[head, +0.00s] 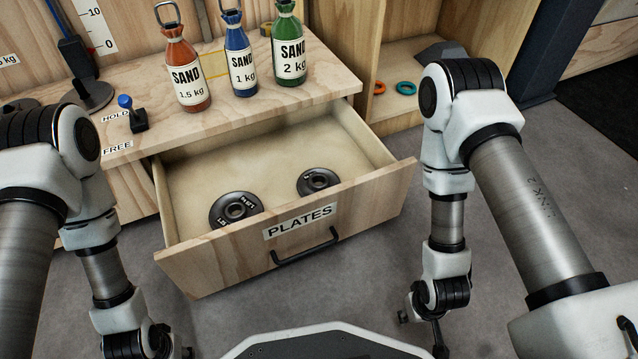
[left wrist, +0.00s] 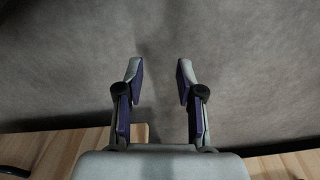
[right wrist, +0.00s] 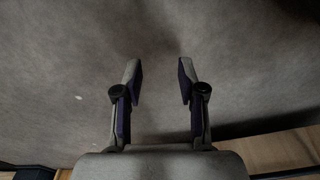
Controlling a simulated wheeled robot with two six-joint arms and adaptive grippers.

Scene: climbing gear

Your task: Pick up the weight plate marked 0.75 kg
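Two dark round weight plates lie flat in the open drawer. The larger plate (head: 235,209) is on the left and the smaller plate (head: 318,181) is on the right, apart from each other. Both carry white markings too small to read surely, so I cannot tell which is the 0.75 kg one. My left gripper (left wrist: 160,70) is open and empty, facing the bare floor in the left wrist view. My right gripper (right wrist: 159,70) is open and empty over the floor. In the head view the arms hang on either side of the drawer.
The drawer (head: 190,253) is pulled out, with a PLATES label and a dark handle (head: 305,247). On the bench top stand red (head: 183,75), blue (head: 239,62) and green (head: 289,50) sand bottles. A small blue-knobbed lever (head: 131,112) sits by HOLD and FREE labels.

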